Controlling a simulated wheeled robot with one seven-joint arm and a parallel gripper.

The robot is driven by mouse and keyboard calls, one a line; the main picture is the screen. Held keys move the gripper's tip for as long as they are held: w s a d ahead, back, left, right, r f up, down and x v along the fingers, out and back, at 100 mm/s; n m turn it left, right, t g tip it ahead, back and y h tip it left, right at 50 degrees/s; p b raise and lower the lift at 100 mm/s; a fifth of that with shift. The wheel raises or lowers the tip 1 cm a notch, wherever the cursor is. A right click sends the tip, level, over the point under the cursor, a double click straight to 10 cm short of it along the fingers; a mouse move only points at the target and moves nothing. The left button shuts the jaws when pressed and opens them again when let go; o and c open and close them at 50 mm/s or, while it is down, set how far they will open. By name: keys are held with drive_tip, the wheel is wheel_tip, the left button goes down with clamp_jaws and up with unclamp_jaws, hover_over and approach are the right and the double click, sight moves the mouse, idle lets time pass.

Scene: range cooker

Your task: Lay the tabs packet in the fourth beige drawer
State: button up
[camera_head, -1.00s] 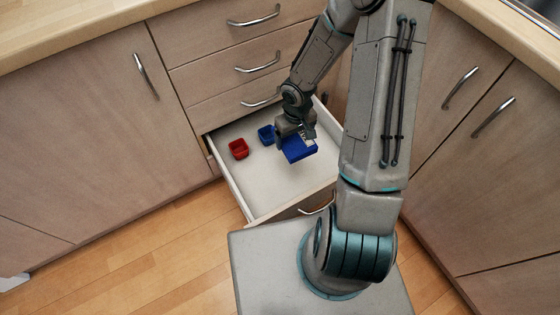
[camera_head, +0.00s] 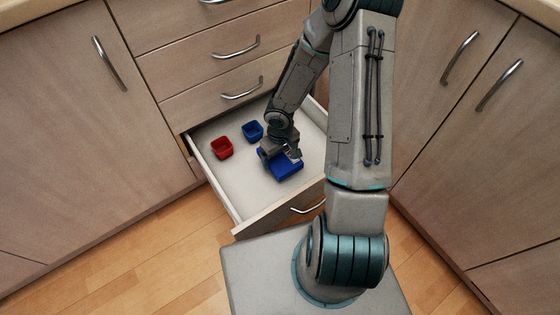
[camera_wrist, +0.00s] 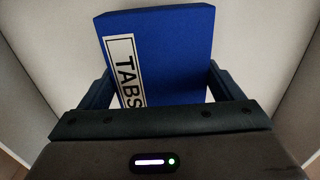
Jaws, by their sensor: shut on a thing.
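The tabs packet is a blue box with a white label reading "TABS"; it shows in the wrist view (camera_wrist: 175,50) and in the head view (camera_head: 288,168). My gripper (camera_head: 281,160) is shut on the packet, with a finger on each side of it in the wrist view (camera_wrist: 160,88). The fourth beige drawer (camera_head: 235,191) is pulled open, and the packet is inside its outline, low over or at its pale floor. I cannot tell whether the packet touches the floor. The gripper and forearm hide part of the packet and the drawer's back right.
A red cup (camera_head: 222,148) and a small blue cup (camera_head: 253,131) stand in the drawer's back left. The drawer floor in front of them is clear. Shut drawers with metal handles (camera_head: 242,89) rise above. Cupboard doors (camera_head: 440,130) flank both sides.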

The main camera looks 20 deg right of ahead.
sight(280, 156)
drive_tip(key=shift+f+b, duration=0.55)
drive_tip(key=shift+f, duration=0.85)
drive_tip(key=shift+f+b, duration=0.2)
drive_tip(key=shift+b, duration=0.1)
drive_tip(key=o, duration=1)
drive_tip(key=shift+r, duration=0.1)
